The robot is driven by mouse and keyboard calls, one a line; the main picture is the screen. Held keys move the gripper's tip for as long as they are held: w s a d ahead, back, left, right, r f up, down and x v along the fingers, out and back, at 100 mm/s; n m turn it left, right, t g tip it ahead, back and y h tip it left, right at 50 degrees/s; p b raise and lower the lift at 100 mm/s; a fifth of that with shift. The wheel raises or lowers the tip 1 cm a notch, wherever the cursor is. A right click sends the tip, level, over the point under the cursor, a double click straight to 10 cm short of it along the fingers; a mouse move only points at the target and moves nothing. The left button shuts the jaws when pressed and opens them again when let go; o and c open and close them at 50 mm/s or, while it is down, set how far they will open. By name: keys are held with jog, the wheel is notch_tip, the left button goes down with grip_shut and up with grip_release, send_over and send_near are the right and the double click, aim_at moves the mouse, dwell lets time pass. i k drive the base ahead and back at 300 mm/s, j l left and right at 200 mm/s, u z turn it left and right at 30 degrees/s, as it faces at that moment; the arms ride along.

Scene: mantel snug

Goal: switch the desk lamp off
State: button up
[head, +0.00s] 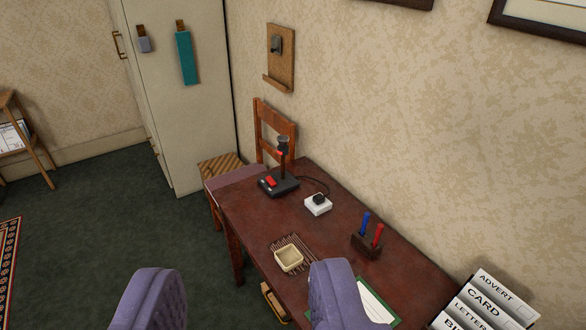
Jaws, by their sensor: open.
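The desk lamp (283,185) stands toward the far end of the dark red table (330,222). It has a black base, a thin upright stem and a small dark head (283,144). A red switch (270,182) sits on the base; I cannot tell its position or whether the lamp is lit. A dark cord runs from the base to a white socket block (318,206) with a black plug. My gripper (250,272) is open and empty, its two purple padded fingers at the bottom of the view, well nearer than the lamp.
A cream dish (289,259) on a slatted mat, a holder (367,246) with blue and red pens, and a green-edged paper (372,304) lie on the table. A labelled letter rack (485,302) is at bottom right. A wooden chair (271,130) stands behind the lamp. Open floor lies left.

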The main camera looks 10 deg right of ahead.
aim_at(270, 181)
jog(key=i+j, duration=0.2)
jog(key=i, duration=0.3)
jog(key=i+j, duration=0.15)
jog(key=i, duration=0.4)
jog(key=i+j+z, duration=0.1)
jog(key=i, duration=0.4)
jog(key=i+j, duration=0.35)
jog(key=i, duration=0.15)
jog(key=i+j, duration=0.2)
jog(key=i, duration=0.35)
jog(key=z, duration=0.05)
